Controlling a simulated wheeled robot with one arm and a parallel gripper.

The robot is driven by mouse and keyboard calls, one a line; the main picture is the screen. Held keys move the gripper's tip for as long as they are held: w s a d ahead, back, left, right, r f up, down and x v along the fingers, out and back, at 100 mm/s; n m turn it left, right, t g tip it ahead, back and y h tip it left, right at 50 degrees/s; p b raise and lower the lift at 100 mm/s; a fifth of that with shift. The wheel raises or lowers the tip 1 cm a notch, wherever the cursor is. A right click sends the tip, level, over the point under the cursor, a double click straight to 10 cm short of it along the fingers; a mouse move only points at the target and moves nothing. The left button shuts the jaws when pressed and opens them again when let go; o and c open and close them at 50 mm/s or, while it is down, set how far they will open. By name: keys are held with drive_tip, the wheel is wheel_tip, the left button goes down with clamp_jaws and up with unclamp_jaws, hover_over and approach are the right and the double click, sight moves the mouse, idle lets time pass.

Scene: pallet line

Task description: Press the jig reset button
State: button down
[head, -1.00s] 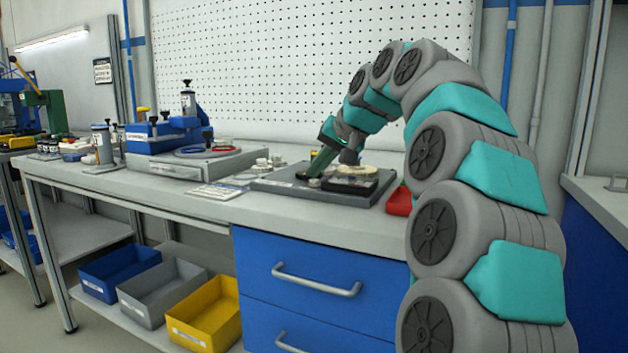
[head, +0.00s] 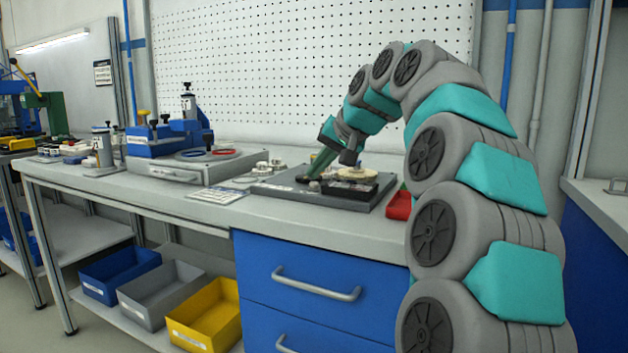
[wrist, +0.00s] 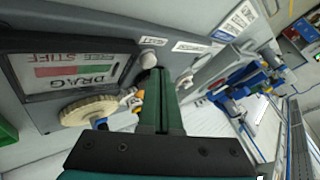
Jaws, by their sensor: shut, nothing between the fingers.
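The jig is a grey plate (head: 265,188) on the bench, with a dark gauge panel (wrist: 75,68) and a cream knurled wheel (wrist: 88,111) in the wrist view. My gripper (head: 304,178) is shut and empty, its green fingers slanting down to the left side of the jig. In the wrist view the fingertips (wrist: 160,72) are close to the jig face. A pale round knob (wrist: 148,58) is right beside them, with a dark round part partly behind the tips. Small labels are near, too small to read surely. I cannot tell which part is the reset button or whether the tips touch it.
A red bin (head: 399,205) stands right of the jig. Small pale round parts (head: 268,165) and a printed card (head: 217,195) lie to its left. A blue fixture on a grey box (head: 172,171) stands farther left. The pegboard (head: 300,75) is behind.

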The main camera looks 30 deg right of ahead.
sight(317, 189)
drive_tip(key=shift+r, duration=0.35)
drive_tip(key=shift+r, duration=0.1)
wheel_tip(317, 189, up, 5)
drive_tip(key=p, duration=0.4)
idle(0.9)
